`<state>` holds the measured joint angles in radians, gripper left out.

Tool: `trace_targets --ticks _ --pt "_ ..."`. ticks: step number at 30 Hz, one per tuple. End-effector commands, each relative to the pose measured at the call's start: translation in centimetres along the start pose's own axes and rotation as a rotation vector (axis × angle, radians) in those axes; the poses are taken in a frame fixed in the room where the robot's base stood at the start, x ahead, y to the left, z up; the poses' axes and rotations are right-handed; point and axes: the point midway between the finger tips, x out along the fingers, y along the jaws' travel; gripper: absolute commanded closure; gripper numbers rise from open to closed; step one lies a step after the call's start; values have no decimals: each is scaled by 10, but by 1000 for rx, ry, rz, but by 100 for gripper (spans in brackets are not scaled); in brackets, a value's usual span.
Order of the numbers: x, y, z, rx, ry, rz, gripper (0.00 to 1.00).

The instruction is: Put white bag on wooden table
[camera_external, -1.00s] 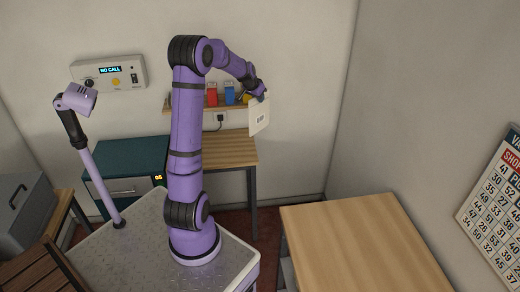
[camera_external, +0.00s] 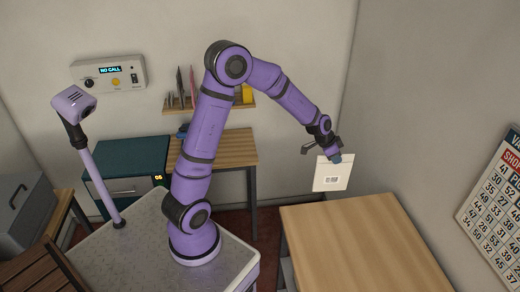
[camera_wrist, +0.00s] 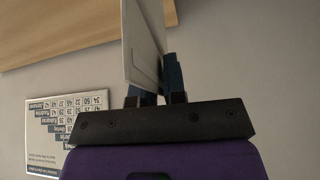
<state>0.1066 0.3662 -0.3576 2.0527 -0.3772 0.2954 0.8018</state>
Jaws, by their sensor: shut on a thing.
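The white bag (camera_external: 331,174) is a flat white packet with a small printed label. It hangs in the air just beyond the back edge of the wooden table (camera_external: 365,245), above its height as far as I can tell. My gripper (camera_external: 335,157) is shut on the bag's upper edge. In the wrist view the bag (camera_wrist: 143,42) stands edge-on between the blue fingers of my gripper (camera_wrist: 155,85). A strip of wooden surface (camera_wrist: 70,30) shows in the wrist view behind it. The table top is bare.
A smaller wooden desk (camera_external: 228,149) stands against the back wall, with a shelf (camera_external: 210,107) of items above it. A teal cabinet (camera_external: 128,160) is at left. A calendar (camera_external: 497,205) hangs on the right wall. A lamp-like post (camera_external: 98,175) stands beside my arm.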

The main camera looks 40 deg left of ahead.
Motion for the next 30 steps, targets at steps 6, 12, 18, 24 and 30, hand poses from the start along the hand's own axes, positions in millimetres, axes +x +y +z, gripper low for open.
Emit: trace_targets --ticks 6,12,18,24,30 --pt "23 94 -7 155 -3 86 100" --pt "31 144 -6 238 -3 130 100" --pt "33 158 -5 264 -2 142 100" --pt "40 155 -15 264 -1 143 100" --pt "65 144 -50 266 -1 142 100"
